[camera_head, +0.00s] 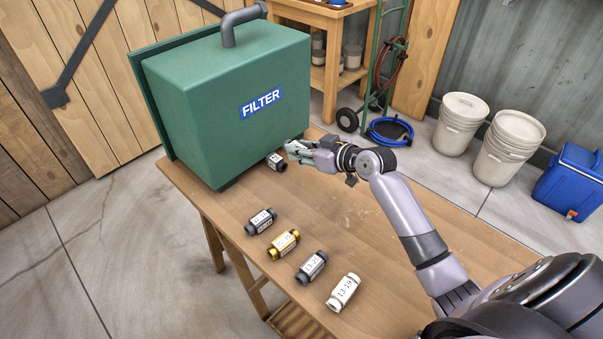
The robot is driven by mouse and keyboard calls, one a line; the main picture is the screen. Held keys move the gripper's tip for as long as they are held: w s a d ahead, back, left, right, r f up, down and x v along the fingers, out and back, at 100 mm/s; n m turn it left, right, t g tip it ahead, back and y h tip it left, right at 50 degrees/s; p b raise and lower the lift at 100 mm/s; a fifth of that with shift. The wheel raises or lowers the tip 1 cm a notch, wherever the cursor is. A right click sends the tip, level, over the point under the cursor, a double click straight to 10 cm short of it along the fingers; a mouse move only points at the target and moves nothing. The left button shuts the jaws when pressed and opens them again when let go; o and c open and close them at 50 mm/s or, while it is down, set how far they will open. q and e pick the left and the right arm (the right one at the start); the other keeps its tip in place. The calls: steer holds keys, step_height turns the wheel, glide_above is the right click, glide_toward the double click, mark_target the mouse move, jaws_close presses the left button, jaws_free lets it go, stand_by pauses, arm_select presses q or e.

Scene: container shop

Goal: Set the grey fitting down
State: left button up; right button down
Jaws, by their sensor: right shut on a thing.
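My right gripper (289,153) reaches in from the right and is shut on a dark grey fitting (275,162) with a white label. The fitting is beside the lower front edge of the green FILTER box (225,115). I cannot tell whether it touches the table (400,240) or hangs just above it. Part of it is hidden by the fingers. My left gripper is not in view.
A slanting row of labelled fittings lies on the table: a dark grey one (260,221), a gold one (284,243), another grey one (311,267) and a white one (343,292). Bare tabletop separates the held fitting from this row.

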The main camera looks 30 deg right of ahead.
step_height(320, 180, down, 4)
steer(key=shift+f, duration=2.3)
arm_select(q)
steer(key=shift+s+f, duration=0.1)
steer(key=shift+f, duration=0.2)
steer(key=shift+b, duration=0.3)
